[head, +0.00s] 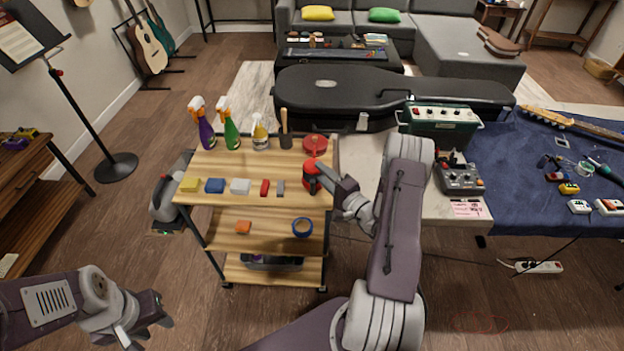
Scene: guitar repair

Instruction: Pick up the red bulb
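A red, rounded thing (311,169), which looks like the red bulb, is at the right end of the wooden top shelf of a cart. My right gripper (314,178) reaches it from the right, and its dark fingers are at the red thing and cover part of it. I cannot tell whether they are closed on it or whether it is lifted. My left gripper (155,328) is at the lower left, over the floor and away from the cart, with its fingers apart and nothing visible between them.
The cart top (262,170) also bears spray bottles (231,130), a round red container (315,144) just behind the red thing, and several small blocks (240,186) along the front. A blue-covered table (520,185) stands at the right. A black case (340,95) lies behind.

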